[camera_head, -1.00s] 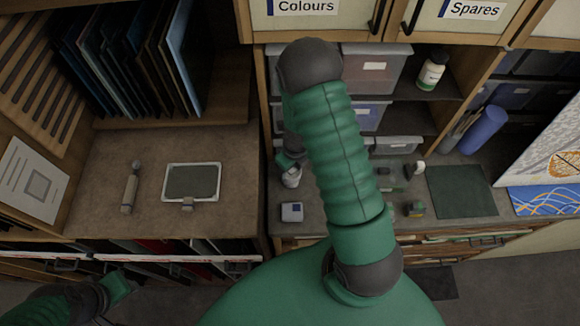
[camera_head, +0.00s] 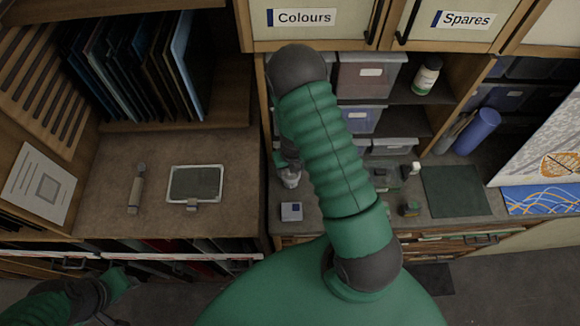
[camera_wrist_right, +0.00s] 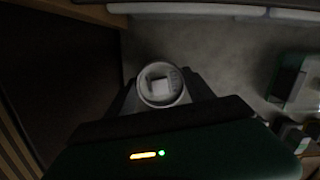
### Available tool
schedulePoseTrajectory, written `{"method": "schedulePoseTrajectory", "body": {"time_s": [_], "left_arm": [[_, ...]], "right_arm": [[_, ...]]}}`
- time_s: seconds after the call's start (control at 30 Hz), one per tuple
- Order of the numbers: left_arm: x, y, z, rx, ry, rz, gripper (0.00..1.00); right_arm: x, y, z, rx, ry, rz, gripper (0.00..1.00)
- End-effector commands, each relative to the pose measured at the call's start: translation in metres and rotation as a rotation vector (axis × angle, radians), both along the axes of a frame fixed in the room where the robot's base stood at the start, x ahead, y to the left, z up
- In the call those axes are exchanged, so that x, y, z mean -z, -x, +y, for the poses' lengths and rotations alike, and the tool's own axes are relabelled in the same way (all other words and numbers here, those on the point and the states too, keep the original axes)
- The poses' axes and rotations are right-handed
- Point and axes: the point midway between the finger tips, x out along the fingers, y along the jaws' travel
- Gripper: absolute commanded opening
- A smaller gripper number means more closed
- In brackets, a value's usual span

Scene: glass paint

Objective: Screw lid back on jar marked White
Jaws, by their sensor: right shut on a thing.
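A small pale jar (camera_head: 290,178) stands on the right-hand worktop near its left edge, partly covered by my right gripper (camera_head: 288,163). I cannot tell whether this is the lid or the jar's top, and no White marking is legible. My left gripper (camera_head: 124,281) is low at the left, away from the jar; its jaws are unclear.
A white-and-grey box (camera_head: 291,211) stands just in front of the jar. Small items, including a dark green one (camera_head: 410,208), and a dark green mat (camera_head: 455,191) lie to the right. A bottle (camera_head: 427,76) stands on the shelf. The left worktop holds a framed panel (camera_head: 194,183).

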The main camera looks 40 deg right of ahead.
Motion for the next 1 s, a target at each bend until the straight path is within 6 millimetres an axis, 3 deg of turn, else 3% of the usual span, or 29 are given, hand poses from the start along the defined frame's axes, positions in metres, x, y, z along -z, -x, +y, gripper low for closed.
{"method": "schedulePoseTrajectory", "body": {"time_s": [0.27,0.3,0.47,0.7,0.8,1.0], "left_arm": [[-0.0014,0.0000,0.0000,0.000,0.000,0.000,0.36],[-0.0014,0.0000,0.0000,0.000,0.000,0.000,0.36],[-0.0014,0.0000,0.0000,0.000,0.000,0.000,0.36],[-0.0015,0.0001,0.0000,0.000,0.000,0.000,0.36],[-0.0015,0.0001,0.0000,0.000,0.000,0.000,0.36],[-0.0019,0.0000,0.0000,0.000,0.000,0.000,0.36]], "right_arm": [[0.0002,-0.0006,0.0000,0.021,0.000,-0.001,0.26],[0.0002,-0.0006,-0.0001,0.021,0.000,-0.001,0.65],[0.0002,-0.0004,-0.0001,0.021,0.000,-0.001,0.86],[0.0000,-0.0002,-0.0001,0.020,0.000,-0.001,0.88],[-0.0001,0.0000,-0.0001,0.020,0.000,-0.001,1.00],[-0.0004,-0.0001,-0.0002,0.020,0.000,-0.001,1.00]]}}
